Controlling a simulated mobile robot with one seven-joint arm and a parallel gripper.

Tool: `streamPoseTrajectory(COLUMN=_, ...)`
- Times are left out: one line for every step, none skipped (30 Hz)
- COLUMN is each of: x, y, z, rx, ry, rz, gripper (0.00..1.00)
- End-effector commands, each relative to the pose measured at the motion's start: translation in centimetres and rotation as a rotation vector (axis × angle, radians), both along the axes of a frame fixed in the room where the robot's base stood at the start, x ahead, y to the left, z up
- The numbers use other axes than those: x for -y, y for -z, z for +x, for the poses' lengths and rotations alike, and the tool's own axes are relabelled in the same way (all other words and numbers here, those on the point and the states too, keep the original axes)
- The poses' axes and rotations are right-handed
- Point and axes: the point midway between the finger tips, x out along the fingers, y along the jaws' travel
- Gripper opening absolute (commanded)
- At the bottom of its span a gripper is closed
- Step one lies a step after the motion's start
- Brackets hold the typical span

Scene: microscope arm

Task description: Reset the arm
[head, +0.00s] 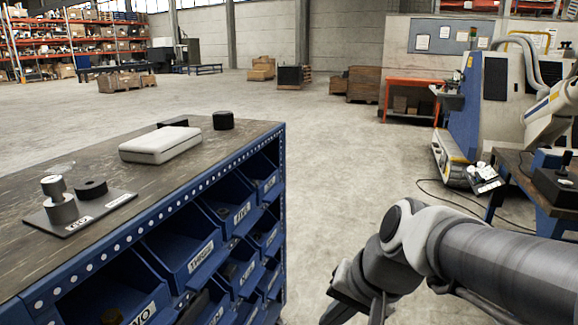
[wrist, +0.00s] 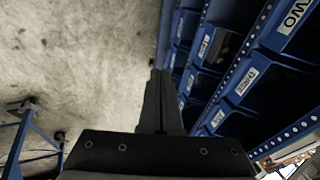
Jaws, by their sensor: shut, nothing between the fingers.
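My arm (head: 500,265) reaches in from the right edge of the head view, its wrist bent downward. My gripper hangs at the bottom of that view, right of the blue bin cabinet (head: 281,215), with a strip of floor between them. Its fingertips are cut off or hidden there. In the wrist view my gripper (wrist: 159,76) is shut, its two fingers together with nothing between them. The cabinet's labelled bins (wrist: 205,45) lie just right of the fingers in that view, and bare floor lies to the left.
On the cabinet top are a white case (head: 160,144), a black cylinder (head: 223,120) and a grey plate (head: 110,201) with metal cylinders and a black disc. A workbench (head: 520,185) and a large blue-and-white machine (head: 495,110) stand at right. Open floor (head: 340,160) lies between.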

Motion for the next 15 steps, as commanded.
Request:
streamPoseTrajectory(x=0.9, y=-0.8, z=-1.1, rx=0.041, ry=-0.039, rz=-0.054, gripper=0.0)
streamPoseTrajectory(x=1.5, y=-1.1, z=-1.6, rx=0.06, ry=-0.062, rz=-0.086, gripper=0.0)
streamPoseTrajectory(x=2.2, y=-1.5, z=-2.3, rx=0.085, ry=-0.089, rz=-0.128, gripper=0.0)
streamPoseTrajectory(x=2.8, y=-1.8, z=-2.8, rx=0.1, ry=-0.11, rz=-0.16, gripper=0.0)
streamPoseTrajectory(x=3.3, y=-2.0, z=-3.3, rx=0.116, ry=-0.128, rz=-0.19, gripper=0.0)
streamPoseTrajectory(x=4.0, y=-2.3, z=-3.9, rx=0.136, ry=-0.151, rz=-0.229, gripper=0.0)
streamPoseTrajectory(x=4.5, y=-2.6, z=-4.3, rx=0.15, ry=-0.166, rz=-0.258, gripper=0.0)
streamPoseTrajectory(x=5.0, y=-2.8, z=-4.8, rx=0.163, ry=-0.18, rz=-0.286, gripper=0.0)
streamPoseTrajectory(x=5.7, y=-3.0, z=-5.3, rx=0.179, ry=-0.198, rz=-0.323, gripper=0.0)
streamPoseTrajectory(x=6.2, y=-3.2, z=-5.7, rx=0.192, ry=-0.212, rz=-0.35, gripper=0.0)
streamPoseTrajectory(x=6.6, y=-3.4, z=-6.1, rx=0.203, ry=-0.224, rz=-0.378, gripper=0.0)
streamPoseTrajectory(x=7.3, y=-3.7, z=-6.6, rx=0.218, ry=-0.238, rz=-0.413, gripper=0.0)
streamPoseTrajectory(x=7.6, y=-4.2, z=-6.9, rx=0.225, ry=-0.248, rz=-0.434, gripper=0.0)
streamPoseTrajectory(x=7.5, y=-5.6, z=-6.7, rx=0.218, ry=-0.247, rz=-0.426, gripper=0.0)
streamPoseTrajectory(x=7.5, y=-6.5, z=-6.7, rx=0.215, ry=-0.247, rz=-0.424, gripper=0.0)
